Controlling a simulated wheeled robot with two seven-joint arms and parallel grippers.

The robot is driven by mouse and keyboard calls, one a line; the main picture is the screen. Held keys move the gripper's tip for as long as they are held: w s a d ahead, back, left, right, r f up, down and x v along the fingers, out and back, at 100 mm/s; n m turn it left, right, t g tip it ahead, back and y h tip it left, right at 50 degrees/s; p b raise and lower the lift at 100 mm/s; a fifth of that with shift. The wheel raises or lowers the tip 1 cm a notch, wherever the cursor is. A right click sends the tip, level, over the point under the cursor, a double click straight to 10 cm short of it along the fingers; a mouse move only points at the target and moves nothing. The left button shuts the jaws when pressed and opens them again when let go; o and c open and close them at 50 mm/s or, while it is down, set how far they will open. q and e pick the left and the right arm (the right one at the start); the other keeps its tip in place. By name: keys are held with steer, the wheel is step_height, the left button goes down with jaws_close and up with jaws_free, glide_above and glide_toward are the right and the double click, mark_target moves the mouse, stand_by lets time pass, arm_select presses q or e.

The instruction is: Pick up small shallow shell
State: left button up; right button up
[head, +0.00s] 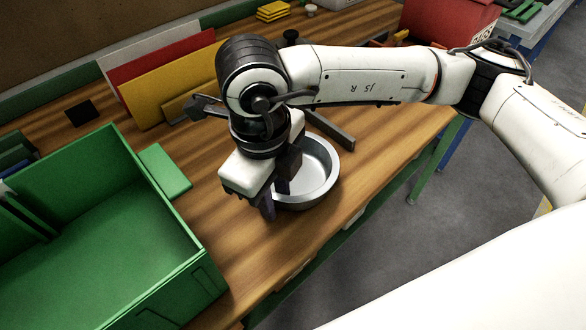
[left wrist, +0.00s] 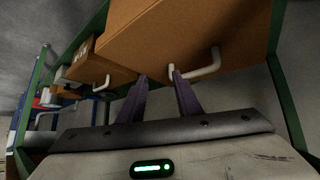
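The shell is a small shallow silver-grey metal bowl (head: 318,172), standing upright on the wooden workbench in the head view. My right gripper (head: 276,198) points down at the bowl's left side and hides that part of the rim. One dark finger shows in front of the rim and the other is close to its inside. Whether the fingers touch or pinch the wall cannot be told. In the left wrist view my left gripper (left wrist: 157,75) has its two fingers apart with nothing between them. It is away from the bowl, below the orange-brown drawers.
A large green crate (head: 185,235) stands left of the bowl, with a small green block (head: 165,171) between them. Coloured panels (head: 160,75) lean at the back. The bench edge is just right of the bowl. Drawers with handles (left wrist: 205,68) are near my left gripper.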

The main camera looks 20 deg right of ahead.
jaws_close()
step_height(320, 180, up, 10)
steer(key=shift+r+b, duration=0.1)
steer(key=shift+b, duration=0.35)
